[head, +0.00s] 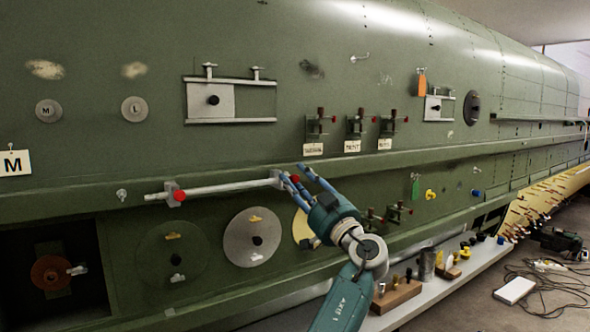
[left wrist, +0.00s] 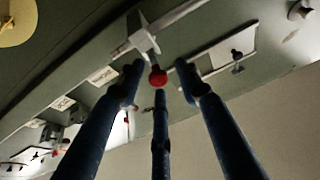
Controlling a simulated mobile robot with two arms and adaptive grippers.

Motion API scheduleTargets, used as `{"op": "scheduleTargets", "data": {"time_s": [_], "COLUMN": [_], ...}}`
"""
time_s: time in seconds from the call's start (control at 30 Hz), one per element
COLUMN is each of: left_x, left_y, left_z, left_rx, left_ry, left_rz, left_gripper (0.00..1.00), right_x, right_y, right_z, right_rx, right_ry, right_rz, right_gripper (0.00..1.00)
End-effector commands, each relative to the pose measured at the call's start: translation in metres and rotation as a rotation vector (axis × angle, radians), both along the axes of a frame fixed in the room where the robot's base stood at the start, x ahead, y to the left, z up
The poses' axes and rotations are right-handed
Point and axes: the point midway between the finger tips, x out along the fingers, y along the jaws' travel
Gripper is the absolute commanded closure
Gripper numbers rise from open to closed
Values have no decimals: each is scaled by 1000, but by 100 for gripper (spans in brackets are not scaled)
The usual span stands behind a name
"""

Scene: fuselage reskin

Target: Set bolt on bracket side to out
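A pale bolt rod (head: 225,189) runs along the green fuselage rail in the head view, held by a block with a red knob (head: 178,196) at the left and a bracket (head: 277,179) at the right. My left gripper (head: 296,172) is at the right bracket, fingers reaching up toward its red knob (head: 294,179). In the left wrist view the red knob (left wrist: 157,77) sits on a grey stem between the spread blue fingers (left wrist: 158,80). The gripper looks open; whether a finger touches the knob I cannot tell. My right gripper is out of view.
Three small latch brackets (head: 354,125) with red knobs and labels are above right of my gripper. Round discs (head: 252,237) lie below the rod. A shelf (head: 440,290) with small parts runs below right. Cables (head: 550,290) lie on the floor.

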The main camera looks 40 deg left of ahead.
Motion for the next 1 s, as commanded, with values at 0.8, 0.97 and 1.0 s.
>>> {"op": "scheduleTargets", "data": {"time_s": [0.8,0.97,1.0], "left_x": [4,3,2], "left_y": [11,9,7], "left_z": [4,1,1], "left_rx": [0,0,-1], "left_ry": [-1,-4,-4], "left_rz": [1,1,2], "left_gripper": [100,100,100], "right_x": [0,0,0], "right_y": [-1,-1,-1], "right_z": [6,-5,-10], "right_rx": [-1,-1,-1], "right_ry": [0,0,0], "right_rz": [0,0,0], "right_gripper": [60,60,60]}}
